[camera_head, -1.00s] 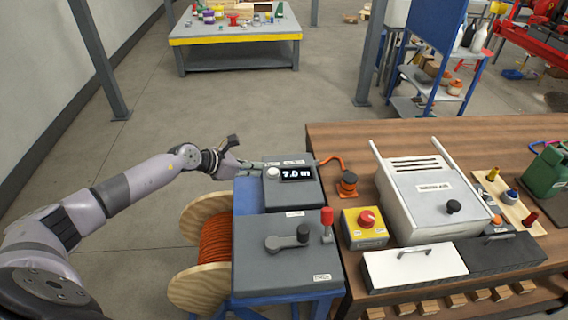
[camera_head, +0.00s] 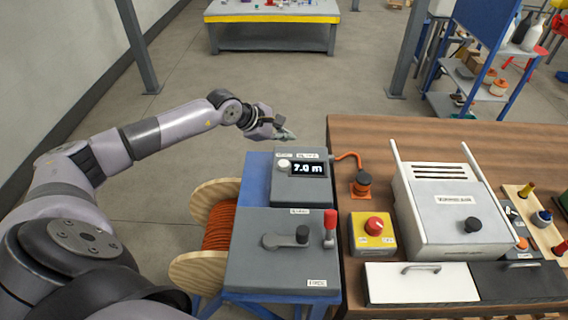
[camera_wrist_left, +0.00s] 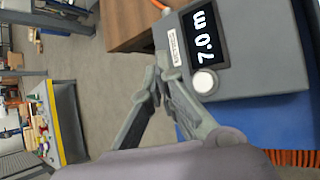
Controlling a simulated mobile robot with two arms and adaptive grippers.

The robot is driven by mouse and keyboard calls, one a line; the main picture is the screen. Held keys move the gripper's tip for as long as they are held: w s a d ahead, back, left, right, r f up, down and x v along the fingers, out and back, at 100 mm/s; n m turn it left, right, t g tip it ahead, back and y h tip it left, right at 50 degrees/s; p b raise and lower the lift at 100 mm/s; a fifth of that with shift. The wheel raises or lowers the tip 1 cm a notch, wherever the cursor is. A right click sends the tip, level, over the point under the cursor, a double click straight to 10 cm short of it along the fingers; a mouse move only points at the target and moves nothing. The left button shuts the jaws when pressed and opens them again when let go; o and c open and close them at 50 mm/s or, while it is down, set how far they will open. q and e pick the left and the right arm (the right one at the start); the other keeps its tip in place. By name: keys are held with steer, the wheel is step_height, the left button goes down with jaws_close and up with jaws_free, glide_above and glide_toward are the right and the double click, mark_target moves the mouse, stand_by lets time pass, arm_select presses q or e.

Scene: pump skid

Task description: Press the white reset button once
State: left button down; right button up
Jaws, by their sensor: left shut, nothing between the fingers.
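The white reset button (camera_head: 284,164) is a round knob on the left of a grey box with a lit display (camera_head: 308,170) reading "7.0 m". My left gripper (camera_head: 290,136) is shut and empty, just beyond the far edge of that box and apart from the button. In the left wrist view the button (camera_wrist_left: 204,82) lies to the right of the shut fingertips (camera_wrist_left: 157,74), below the display (camera_wrist_left: 196,36). The exact height of the fingers over the box is hard to tell. My right gripper is not in view.
A grey crank box (camera_head: 262,275) with a red-knobbed lever (camera_head: 330,222) stands in front. An orange cable reel (camera_head: 218,226) is at the left. A yellow box with a red button (camera_head: 374,226) and a white lidded case (camera_head: 440,190) are on the wooden table.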

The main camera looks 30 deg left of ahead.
mark_target(284, 164)
arm_select(q)
step_height(284, 164, down, 3)
steer(key=shift+s+r+b, duration=0.1)
steer(key=shift+r+b, duration=0.1)
steer(key=shift+b, duration=0.3)
step_height(284, 164, down, 5)
steer(key=b, duration=0.3)
steer(key=shift+r, duration=0.2)
steer(key=shift+f, duration=0.15)
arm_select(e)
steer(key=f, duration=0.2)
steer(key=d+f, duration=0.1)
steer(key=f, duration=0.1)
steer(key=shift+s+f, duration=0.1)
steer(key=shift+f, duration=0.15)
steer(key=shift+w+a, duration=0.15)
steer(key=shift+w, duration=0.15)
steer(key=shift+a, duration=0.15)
arm_select(q)
steer(key=shift+f+b, duration=0.4)
steer(key=shift+b, duration=0.25)
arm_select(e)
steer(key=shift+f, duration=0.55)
